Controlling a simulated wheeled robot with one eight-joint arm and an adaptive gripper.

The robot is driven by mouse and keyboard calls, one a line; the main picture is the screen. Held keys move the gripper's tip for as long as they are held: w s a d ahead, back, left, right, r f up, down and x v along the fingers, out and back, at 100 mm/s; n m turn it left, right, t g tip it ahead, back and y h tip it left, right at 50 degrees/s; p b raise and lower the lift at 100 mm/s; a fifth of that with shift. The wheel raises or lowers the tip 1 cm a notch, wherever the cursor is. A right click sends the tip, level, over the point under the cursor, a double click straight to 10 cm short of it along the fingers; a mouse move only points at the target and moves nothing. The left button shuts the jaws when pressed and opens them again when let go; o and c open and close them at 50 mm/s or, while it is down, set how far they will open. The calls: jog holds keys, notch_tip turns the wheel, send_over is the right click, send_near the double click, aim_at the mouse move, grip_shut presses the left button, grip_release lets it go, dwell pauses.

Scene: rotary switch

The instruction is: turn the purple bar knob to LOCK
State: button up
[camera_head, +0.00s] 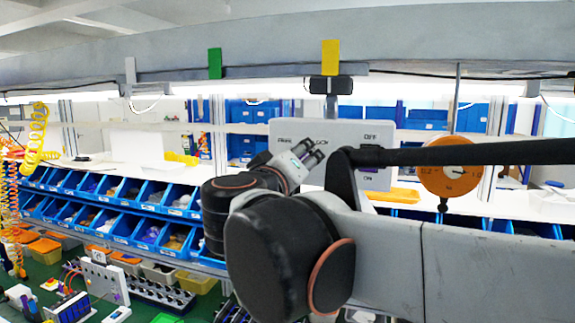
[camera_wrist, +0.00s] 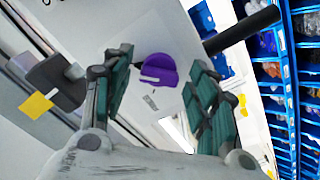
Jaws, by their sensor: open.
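The purple bar knob (camera_wrist: 160,70) sits on a light grey panel (camera_wrist: 168,30) in the wrist view. A white mark runs across its lower left, and a small label beneath it is too small to read. My gripper (camera_wrist: 160,92) is open, with one green-padded finger on each side of the knob in the picture. I see no contact. In the head view, the panel (camera_head: 345,132) carries OFF and ON at its right and partly hidden lettering at its left.
A long black bar (camera_head: 460,153) crosses in front of the panel's right side; it also shows in the wrist view (camera_wrist: 240,32). An orange round gauge (camera_head: 452,172) hangs at right. A dark box (camera_head: 331,85) is above the panel. Blue bins (camera_head: 130,195) fill the lower left.

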jog(key=v, duration=1.2)
jog(key=s+d+f+m+g+b, duration=0.1)
jog(key=d+f+g+b, duration=0.2)
jog(key=d+f+b, duration=0.75)
jog(key=d+f+g+b, duration=0.2)
jog(key=d+f+g, duration=0.2)
jog(key=f, duration=1.4)
jog(key=s+d+f+m+g+y+b, duration=0.1)
jog(key=f+b, duration=0.4)
jog(key=f, duration=0.6)
jog(key=s+d+f+m+g+y+b, duration=0.1)
jog(key=s+d+f+y+b, duration=0.2)
jog(key=f, duration=0.8)
jog(key=s+d+f+m+y+b, duration=0.1)
jog(key=s+f+y+b, duration=0.1)
jog(key=s+f+b, duration=0.3)
notch_tip(320, 180, down, 7)
jog(key=b, duration=0.4)
jog(key=shift+d+r+m+g, duration=0.2)
jog(key=shift+d+m+g, duration=0.2)
